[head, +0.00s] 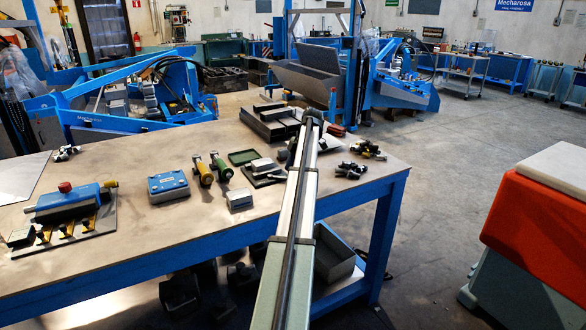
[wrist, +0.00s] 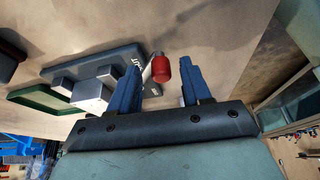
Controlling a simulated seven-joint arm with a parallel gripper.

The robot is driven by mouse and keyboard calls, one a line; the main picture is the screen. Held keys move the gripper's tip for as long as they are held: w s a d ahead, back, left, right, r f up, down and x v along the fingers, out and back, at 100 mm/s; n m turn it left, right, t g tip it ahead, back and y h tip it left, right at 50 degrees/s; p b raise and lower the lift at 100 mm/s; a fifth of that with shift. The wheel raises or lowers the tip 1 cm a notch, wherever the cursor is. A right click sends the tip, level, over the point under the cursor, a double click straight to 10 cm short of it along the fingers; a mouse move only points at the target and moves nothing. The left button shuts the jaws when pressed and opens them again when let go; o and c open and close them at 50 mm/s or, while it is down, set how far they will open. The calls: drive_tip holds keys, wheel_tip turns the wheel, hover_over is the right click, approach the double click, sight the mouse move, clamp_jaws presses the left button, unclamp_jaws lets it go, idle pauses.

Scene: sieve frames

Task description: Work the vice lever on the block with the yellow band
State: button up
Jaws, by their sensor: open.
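My gripper (wrist: 160,84) is open in the wrist view, with its two blue fingers spread apart. A red knob (wrist: 161,69) on a short metal lever shows between the fingertips, with a gap on each side; I cannot tell its depth. The lever joins a dark grey-blue vice base (wrist: 112,60) with pale metal blocks (wrist: 90,95) beside it. In the head view, the low dark vice with a pale block (head: 262,164) is partly hidden by my arm, and so is its knob. My fingers do not show clearly there. I see no yellow band on this vice.
A green tray (wrist: 50,100) lies next to the vice. In the head view, a blue fixture with a red knob (head: 65,187), a blue box (head: 168,185), a yellow-ended cylinder (head: 203,168) and a dark bin (head: 270,125) share the bench (head: 140,225). Small fittings (head: 352,170) lie right of my arm.

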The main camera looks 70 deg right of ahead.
drive_tip(key=v, duration=0.7)
drive_tip(key=shift+r, duration=0.15)
drive_tip(key=shift+d, duration=0.1)
idle(0.5)
